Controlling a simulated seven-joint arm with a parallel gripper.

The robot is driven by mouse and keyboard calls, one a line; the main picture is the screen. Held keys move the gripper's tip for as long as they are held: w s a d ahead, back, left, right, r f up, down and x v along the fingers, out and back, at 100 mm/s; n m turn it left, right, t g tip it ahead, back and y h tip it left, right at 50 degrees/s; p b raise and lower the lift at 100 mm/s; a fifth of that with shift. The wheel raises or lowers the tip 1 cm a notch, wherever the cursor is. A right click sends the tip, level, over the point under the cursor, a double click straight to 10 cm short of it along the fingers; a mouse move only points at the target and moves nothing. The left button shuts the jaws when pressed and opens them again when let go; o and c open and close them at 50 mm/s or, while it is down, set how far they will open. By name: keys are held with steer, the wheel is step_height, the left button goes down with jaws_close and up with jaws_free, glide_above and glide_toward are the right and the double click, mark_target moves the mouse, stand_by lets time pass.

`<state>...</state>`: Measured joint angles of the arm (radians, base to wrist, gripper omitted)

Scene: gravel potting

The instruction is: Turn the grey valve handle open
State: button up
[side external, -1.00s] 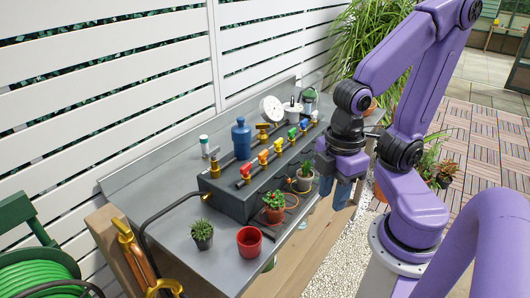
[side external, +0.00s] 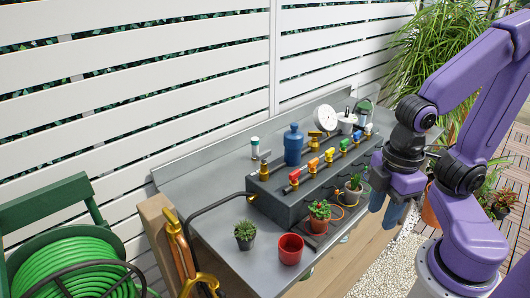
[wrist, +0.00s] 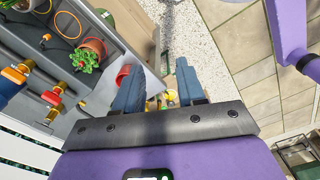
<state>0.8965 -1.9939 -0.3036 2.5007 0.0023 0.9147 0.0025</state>
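A grey manifold block (side external: 297,208) on the bench carries a row of brass valves with coloured handles. Another small brass valve with a greyish top (side external: 264,163) stands at the block's left end. My gripper (side external: 390,215) hangs to the right of the block, past the bench's front edge, apart from all valves. In the wrist view its two blue-grey fingers (wrist: 157,76) are spread, with nothing held between them.
A red pot (side external: 290,250), a small succulent (side external: 245,234) and potted plants (side external: 319,214) stand along the bench front. A blue bottle (side external: 293,146) stands behind the block. A black hose (side external: 205,210) runs to the block's left end. A green hose reel (side external: 75,265) stands at left.

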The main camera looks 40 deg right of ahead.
steer(key=w+a+r+m+g, duration=0.1)
steer(key=w+a+r+m, duration=0.1)
steer(key=w+m, duration=0.3)
steer(key=w+a+r+m, duration=0.2)
steer(key=w+m, duration=0.2)
steer(key=w, duration=0.2)
step_height(320, 180, up, 6)
steer(key=m+y, duration=0.3)
steer(key=m, duration=1.1)
glide_above(264, 152)
steer(key=s+a, duration=0.1)
steer(key=s, duration=0.6)
steer(key=w+d+r+m+y, duration=0.1)
steer(key=w+d+r+m, duration=0.1)
steer(key=w+d+m, duration=0.55)
steer(key=shift+t, duration=0.4)
steer(key=x, duration=1.7)
steer(key=shift+s+d+f, duration=0.2)
steer(key=shift+d+f, duration=0.05)
jaws_close()
